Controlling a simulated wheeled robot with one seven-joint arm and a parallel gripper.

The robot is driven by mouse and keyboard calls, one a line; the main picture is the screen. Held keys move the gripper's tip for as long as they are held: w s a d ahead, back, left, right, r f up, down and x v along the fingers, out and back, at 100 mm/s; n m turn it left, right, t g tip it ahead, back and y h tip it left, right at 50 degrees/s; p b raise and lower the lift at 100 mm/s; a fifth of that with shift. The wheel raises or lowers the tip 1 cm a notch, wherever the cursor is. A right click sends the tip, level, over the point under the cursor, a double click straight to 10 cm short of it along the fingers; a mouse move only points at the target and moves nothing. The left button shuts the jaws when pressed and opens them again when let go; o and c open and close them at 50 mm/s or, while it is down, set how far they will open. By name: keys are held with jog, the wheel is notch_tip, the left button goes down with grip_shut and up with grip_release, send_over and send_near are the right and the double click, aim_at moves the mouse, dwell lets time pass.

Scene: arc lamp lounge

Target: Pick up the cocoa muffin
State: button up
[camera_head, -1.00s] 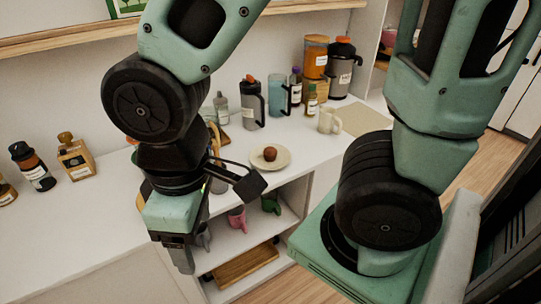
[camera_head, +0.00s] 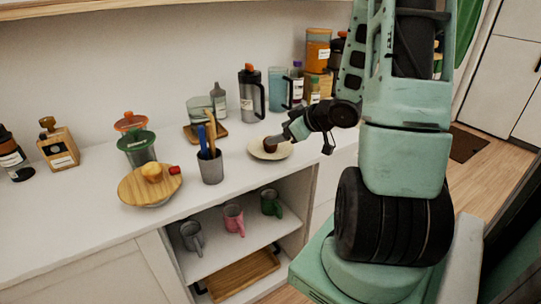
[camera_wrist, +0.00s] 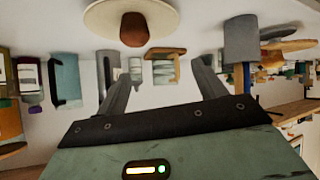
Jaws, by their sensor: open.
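The cocoa muffin, small and dark brown, sits on a round cream plate (camera_head: 282,152) on the white counter. In the head view the muffin (camera_head: 270,143) is partly hidden by my gripper (camera_head: 288,134), which reaches in from the right, close beside it. In the wrist view, which shows the scene upside down, the muffin (camera_wrist: 134,30) and plate (camera_wrist: 95,20) are at the top, left of centre. My gripper (camera_wrist: 162,75) is open there with nothing between its fingers. The muffin appears beyond the fingertips; whether they touch it I cannot tell.
A grey cup with utensils (camera_head: 210,168) and a wooden stand (camera_head: 135,189) bearing a yellowish muffin-like item (camera_head: 152,172) are to the left. A dark press (camera_head: 251,95) and a blue tumbler (camera_head: 278,90) stand behind the plate. Mugs (camera_head: 233,219) are on the shelf below.

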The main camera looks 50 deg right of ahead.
jog(key=s+d+f+m+t+b, duration=0.25)
jog(key=s+d, duration=0.25)
jog(key=s, duration=0.4)
jog(key=shift+n+t+y, duration=0.25)
jog(key=shift+n+y, duration=0.05)
jog(key=shift+n, duration=0.25)
jog(key=b+x, duration=0.1)
jog(key=x, duration=1.6)
jog(key=shift+w+f+b, duration=0.15)
jog(key=shift+w+b, duration=0.05)
jog(key=shift+b, duration=0.2)
jog(key=shift+c, duration=0.3)
jog(key=c, duration=1)
